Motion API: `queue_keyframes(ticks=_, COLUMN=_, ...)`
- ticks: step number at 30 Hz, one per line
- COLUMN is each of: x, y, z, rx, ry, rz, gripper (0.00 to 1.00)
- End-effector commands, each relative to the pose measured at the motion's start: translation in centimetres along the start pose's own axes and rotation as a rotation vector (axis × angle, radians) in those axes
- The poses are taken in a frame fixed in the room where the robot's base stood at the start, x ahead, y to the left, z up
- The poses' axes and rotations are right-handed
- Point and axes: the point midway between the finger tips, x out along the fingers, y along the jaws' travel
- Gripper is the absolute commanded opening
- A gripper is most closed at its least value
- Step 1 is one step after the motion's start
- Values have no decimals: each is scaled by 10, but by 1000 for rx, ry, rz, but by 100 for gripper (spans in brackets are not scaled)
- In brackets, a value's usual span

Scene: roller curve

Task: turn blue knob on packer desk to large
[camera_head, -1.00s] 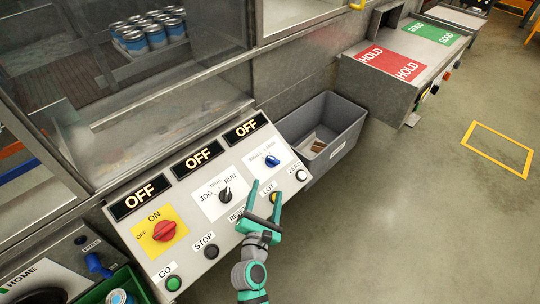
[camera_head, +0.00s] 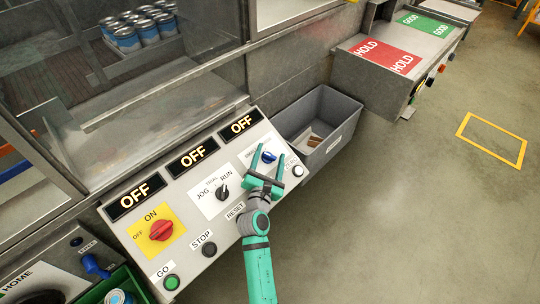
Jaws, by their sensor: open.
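The blue knob (camera_head: 269,157) sits on a white plate at the right end of the sloped packer desk panel (camera_head: 187,192). My gripper (camera_head: 268,158) is open, with its green fingers around or just in front of the knob in the picture. I cannot tell whether the fingers touch it. The left finger hides much of the plate's label, so the knob's setting is hard to read. The arm reaches up from the bottom of the view and covers the lower right of the panel.
A grey bin (camera_head: 330,120) stands just right of the panel. Open floor lies further right.

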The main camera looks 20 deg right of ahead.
Motion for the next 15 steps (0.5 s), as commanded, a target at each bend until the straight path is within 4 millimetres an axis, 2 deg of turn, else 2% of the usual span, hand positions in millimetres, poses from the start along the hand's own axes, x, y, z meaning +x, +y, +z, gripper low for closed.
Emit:
queue_keyframes(ticks=10, x=5, y=0, z=0, rx=0, ry=0, rz=1, gripper=59)
queue_keyframes(ticks=11, x=5, y=0, z=0, rx=1, ry=0, rz=1, gripper=57)
queue_keyframes(ticks=15, x=4, y=0, z=0, rx=1, ry=0, rz=1, gripper=24)
